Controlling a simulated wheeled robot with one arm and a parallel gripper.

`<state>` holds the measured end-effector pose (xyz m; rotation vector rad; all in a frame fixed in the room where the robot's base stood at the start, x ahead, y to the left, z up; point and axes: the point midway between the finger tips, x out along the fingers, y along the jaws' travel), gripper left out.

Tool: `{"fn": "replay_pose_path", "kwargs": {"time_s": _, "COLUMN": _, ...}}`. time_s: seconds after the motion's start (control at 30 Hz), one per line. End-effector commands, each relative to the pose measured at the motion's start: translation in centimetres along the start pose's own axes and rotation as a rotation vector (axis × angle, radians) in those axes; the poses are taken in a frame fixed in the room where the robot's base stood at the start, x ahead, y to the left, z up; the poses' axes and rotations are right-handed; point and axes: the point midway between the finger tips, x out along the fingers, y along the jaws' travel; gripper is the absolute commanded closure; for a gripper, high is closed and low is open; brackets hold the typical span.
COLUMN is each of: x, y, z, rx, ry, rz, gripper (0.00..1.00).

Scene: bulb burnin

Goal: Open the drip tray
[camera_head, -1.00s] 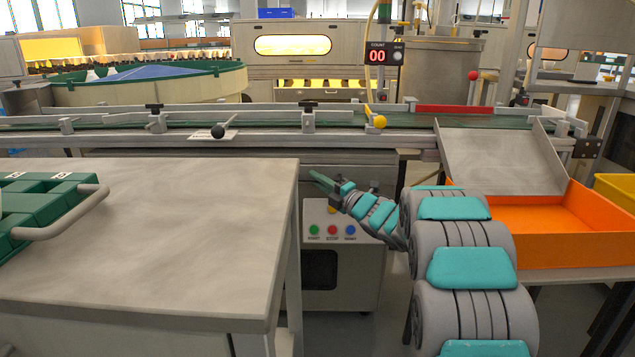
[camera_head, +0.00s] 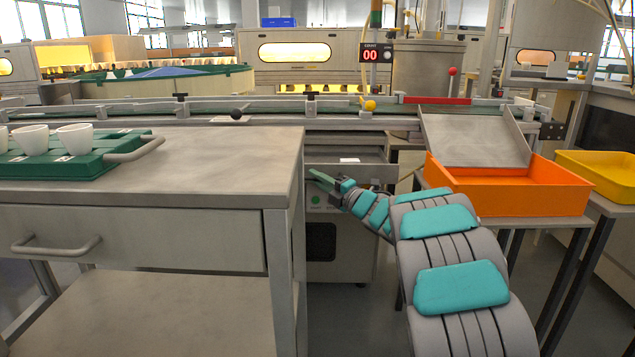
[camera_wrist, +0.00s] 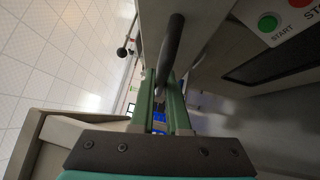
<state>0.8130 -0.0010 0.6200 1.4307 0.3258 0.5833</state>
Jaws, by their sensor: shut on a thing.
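The drip tray (camera_head: 378,174) is a grey metal drawer under the conveyor, above the button panel of a grey cabinet. It stands drawn out, and part of its inside shows with a small white patch. My gripper (camera_head: 322,178) is at its front, left of the middle. In the wrist view my gripper (camera_wrist: 164,88) has its green fingers on both sides of a dark bar handle (camera_wrist: 173,45) on the tray's grey front. It is shut on that handle. In the head view the fingers and arm hide the handle and some of the buttons.
A grey worktable (camera_head: 200,160) with a drawer stands close on the left, bearing a green tray (camera_head: 85,165) with white cups. An orange bin (camera_head: 500,195) under a metal chute and a yellow bin (camera_head: 600,175) stand right. The conveyor (camera_head: 270,115) runs behind. Floor shows below the cabinet.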

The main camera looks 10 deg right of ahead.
Motion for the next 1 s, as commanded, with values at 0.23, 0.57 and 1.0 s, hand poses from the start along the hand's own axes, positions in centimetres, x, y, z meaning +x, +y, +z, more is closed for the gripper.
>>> {"fn": "replay_pose_path", "kwargs": {"time_s": 0.23, "x": 0.1, "y": -0.2, "z": 0.2, "rx": 0.002, "ry": 0.000, "rz": -0.002, "gripper": 1.00}}
{"fn": "replay_pose_path", "kwargs": {"time_s": 0.57, "x": 0.1, "y": -0.2, "z": 0.2, "rx": 0.002, "ry": 0.000, "rz": -0.002, "gripper": 0.74}}
{"fn": "replay_pose_path", "kwargs": {"time_s": 1.0, "x": -1.7, "y": 0.0, "z": 0.3, "rx": 0.000, "ry": -0.002, "rz": 0.000, "gripper": 0.74}}
